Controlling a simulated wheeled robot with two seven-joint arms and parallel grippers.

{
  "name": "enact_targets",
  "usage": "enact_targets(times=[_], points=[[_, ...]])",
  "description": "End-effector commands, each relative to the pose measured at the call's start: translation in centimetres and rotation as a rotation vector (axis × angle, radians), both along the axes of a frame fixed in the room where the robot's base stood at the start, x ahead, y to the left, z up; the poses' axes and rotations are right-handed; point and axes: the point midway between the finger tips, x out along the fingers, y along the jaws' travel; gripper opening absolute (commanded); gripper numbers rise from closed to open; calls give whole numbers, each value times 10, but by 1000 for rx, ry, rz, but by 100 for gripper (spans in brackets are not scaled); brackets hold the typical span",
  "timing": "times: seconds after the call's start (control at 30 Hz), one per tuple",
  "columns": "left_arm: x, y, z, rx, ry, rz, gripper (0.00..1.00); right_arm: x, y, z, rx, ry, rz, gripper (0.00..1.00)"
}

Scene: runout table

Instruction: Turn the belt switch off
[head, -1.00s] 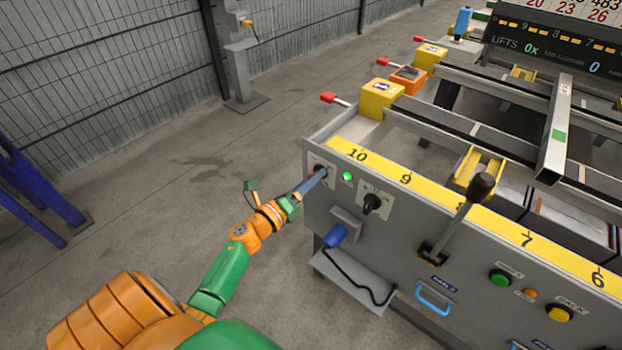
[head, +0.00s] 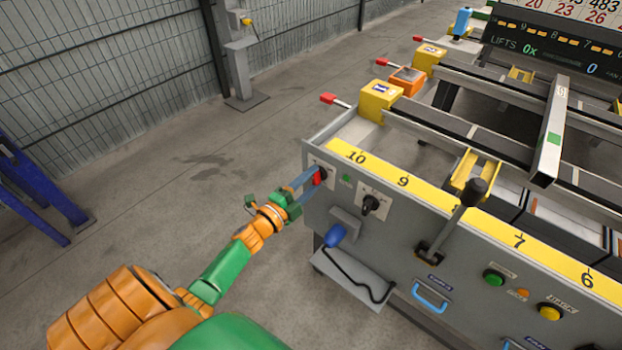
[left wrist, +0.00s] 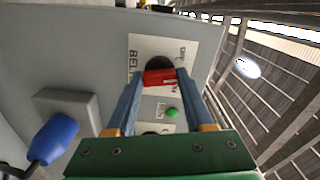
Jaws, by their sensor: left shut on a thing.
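The belt switch (head: 317,180) is a red handle on a black round base, on a white plate at the left end of the grey panel. It also shows in the left wrist view (left wrist: 160,77), beside the lettering "BELT". My left gripper (head: 313,177) is shut on the red handle, with a blue finger on each side (left wrist: 159,80). The handle lies across the picture in the wrist view. The green lamp (head: 346,178) beside the switch looks dark in the head view. My right gripper is not in view.
A black knob (head: 370,204) on another plate sits right of the lamp. A black-knobbed lever (head: 474,192) stands further right.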

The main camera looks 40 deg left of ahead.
Motion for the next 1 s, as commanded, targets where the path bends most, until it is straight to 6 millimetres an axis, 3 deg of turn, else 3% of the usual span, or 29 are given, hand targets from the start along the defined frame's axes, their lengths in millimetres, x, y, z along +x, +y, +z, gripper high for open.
enact_targets(times=[0.5, 1.0], points=[[0, 0, 0, -417, 36, 0, 0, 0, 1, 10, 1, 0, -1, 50], [0, 0, -1, -580, 47, -1, 0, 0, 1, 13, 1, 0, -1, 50]])
